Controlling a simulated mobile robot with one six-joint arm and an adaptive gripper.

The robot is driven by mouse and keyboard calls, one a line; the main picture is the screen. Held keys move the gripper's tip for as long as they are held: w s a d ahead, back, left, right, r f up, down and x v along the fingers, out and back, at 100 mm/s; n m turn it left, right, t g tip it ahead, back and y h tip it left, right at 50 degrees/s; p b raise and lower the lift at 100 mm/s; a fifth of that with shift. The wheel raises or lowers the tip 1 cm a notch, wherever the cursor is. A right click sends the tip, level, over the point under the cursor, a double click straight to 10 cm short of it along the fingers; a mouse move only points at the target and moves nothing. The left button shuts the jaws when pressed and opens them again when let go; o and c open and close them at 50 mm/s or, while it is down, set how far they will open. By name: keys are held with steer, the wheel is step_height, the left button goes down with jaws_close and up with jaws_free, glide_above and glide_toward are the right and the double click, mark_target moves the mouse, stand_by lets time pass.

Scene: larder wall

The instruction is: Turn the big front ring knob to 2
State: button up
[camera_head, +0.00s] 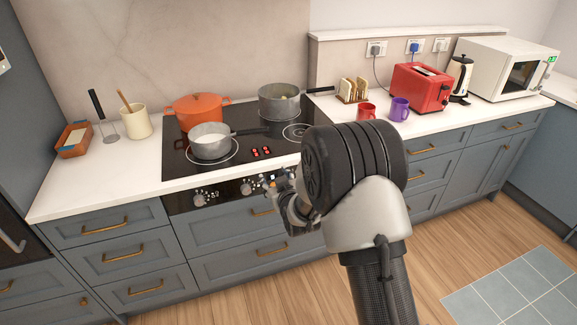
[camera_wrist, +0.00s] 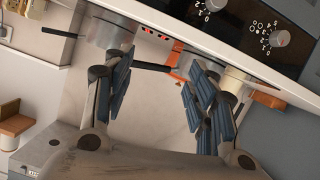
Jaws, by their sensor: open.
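The black control panel below the hob carries several silvery knobs. In the head view one knob (camera_head: 200,198) is at the left and another knob (camera_head: 246,188) is nearer the middle; my gripper covers the panel to the right. The wrist view shows two knobs at its top right, one at the top edge (camera_wrist: 216,4) and one lower right (camera_wrist: 279,38), with white numbers and ring diagrams beside them. I cannot tell which serves the big front ring, nor read their settings. My gripper (camera_head: 277,186) is open and empty in front of the panel; its fingers (camera_wrist: 162,92) touch no knob.
A grey saucepan (camera_head: 211,146) stands front left on the hob (camera_head: 178,167), its handle pointing right. An orange pot (camera_head: 196,108) and another grey pan (camera_head: 279,102) are behind. Red lights glow on the hob. Drawers with brass handles (camera_head: 104,226) lie below the worktop.

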steer(key=s+d+r+g, duration=0.1)
steer(key=s+r, duration=0.1)
steer(key=r, duration=0.2)
steer(key=s+d+r+m+h, duration=0.1)
steer(key=s+d+r, duration=0.1)
steer(key=r, duration=0.2)
steer(key=shift+s+d+g+p, duration=0.25)
steer(key=shift+d+g+p, duration=0.05)
steer(key=shift+g+p, duration=0.1)
steer(key=s+d+r+m+g+h, duration=0.1)
steer(key=s+d+r+g, duration=0.15)
steer(key=s+r, duration=0.45)
steer(key=s+d+r+m+g+h, duration=0.1)
steer(key=s+d+r, duration=0.25)
steer(key=s, duration=0.75)
steer(key=s+d+f+g, duration=0.1)
steer(key=s+g, duration=0.1)
steer(key=s, duration=1)
steer(key=s+d+m+g, duration=0.1)
steer(key=s+d+g, duration=0.1)
steer(key=s, duration=0.9)
steer(key=shift+s+f+m, duration=0.3)
steer(key=shift+s+f, duration=0.05)
